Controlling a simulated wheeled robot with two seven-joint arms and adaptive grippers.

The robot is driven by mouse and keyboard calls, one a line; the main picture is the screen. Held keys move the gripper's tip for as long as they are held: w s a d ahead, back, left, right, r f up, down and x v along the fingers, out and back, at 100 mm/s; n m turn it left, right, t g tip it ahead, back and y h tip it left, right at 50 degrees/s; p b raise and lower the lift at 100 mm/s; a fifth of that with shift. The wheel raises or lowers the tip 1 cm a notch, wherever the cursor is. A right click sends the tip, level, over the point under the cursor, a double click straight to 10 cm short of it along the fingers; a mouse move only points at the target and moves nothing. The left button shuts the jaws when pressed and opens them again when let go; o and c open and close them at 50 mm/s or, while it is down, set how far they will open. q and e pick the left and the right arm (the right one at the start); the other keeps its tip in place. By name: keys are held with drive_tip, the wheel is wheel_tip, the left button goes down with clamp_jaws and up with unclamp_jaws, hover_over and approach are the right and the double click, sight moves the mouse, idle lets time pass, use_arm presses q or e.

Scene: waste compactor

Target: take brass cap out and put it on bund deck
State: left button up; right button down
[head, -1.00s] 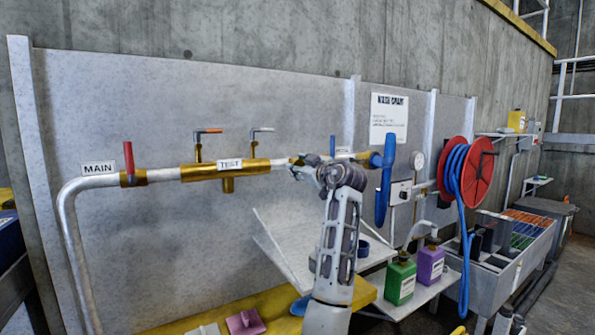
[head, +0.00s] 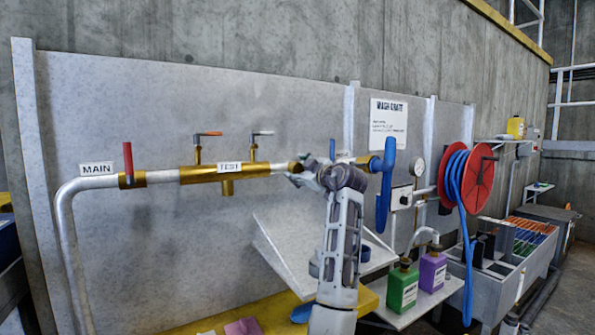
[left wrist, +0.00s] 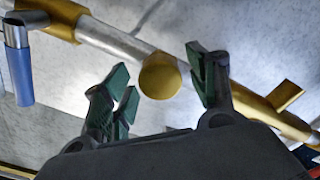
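The brass cap (left wrist: 160,76) shows in the left wrist view as a round brass end, facing the camera, at the pale pipe. My left gripper (left wrist: 158,65) is open, with one green-padded finger on each side of the cap; gaps show between fingers and cap. In the head view my left gripper (head: 306,174) is at the pipe, right of the TEST section, and largely hides the cap. A yellow surface (head: 270,311) at the bottom of the head view may be the bund deck; my left arm covers part of it. My right gripper is not in view.
The pipe carries a red-handled valve (head: 128,163) and a brass TEST manifold (head: 200,174). A large blue handle (head: 385,185) stands right of my gripper. A tilted grey tray (head: 283,252), a green bottle (head: 402,288) and a purple bottle (head: 432,271) are below.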

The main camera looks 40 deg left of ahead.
use_arm(q)
drive_tip(key=shift+c, duration=0.5)
drive_tip(key=shift+r+m+p, duration=0.15)
drive_tip(key=shift+m+p, duration=0.45)
drive_tip(key=shift+p, duration=0.05)
drive_tip(key=m+p, duration=0.3)
drive_tip(key=shift+m, duration=0.5)
drive_tip(key=shift+s+m+p, duration=0.1)
drive_tip(key=shift+m+p, duration=1)
drive_tip(key=shift+p, duration=0.35)
drive_tip(key=shift+m+p, duration=1.3)
drive_tip(key=shift+p, duration=0.1)
